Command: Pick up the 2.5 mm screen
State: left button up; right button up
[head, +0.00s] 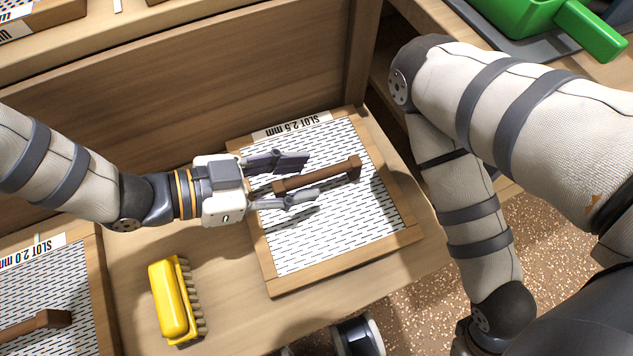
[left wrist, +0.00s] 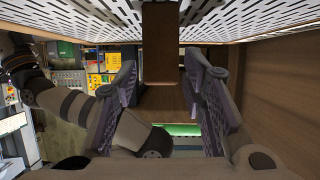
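The 2.5 mm screen (head: 335,235) is a white slotted sheet in a wooden frame with a brown bar handle (head: 335,172) across its middle. It lies on the wooden surface, its label "SLOT 2.5 mm" at the far edge. My left gripper (head: 303,180) is low over the screen, its two fingers apart on either side of the handle's left end. In the left wrist view the handle (left wrist: 157,45) shows between the spread fingers (left wrist: 162,95), with gaps on both sides. My right arm hangs at the right; its gripper is not clearly visible.
A yellow brush (head: 172,298) lies left of the screen's front. The 2.0 mm screen (head: 45,285) with its own brown handle lies at the far left. A wooden panel (head: 200,95) stands behind. A green scoop-like object (head: 590,30) is at the top right.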

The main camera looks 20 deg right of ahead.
aim_at(313, 174)
pick_arm(q)
jog(key=x, duration=0.4)
jog(key=shift+r, duration=0.15)
grip_shut()
jog(key=shift+d+r, duration=0.1)
jog(key=shift+r, duration=0.05)
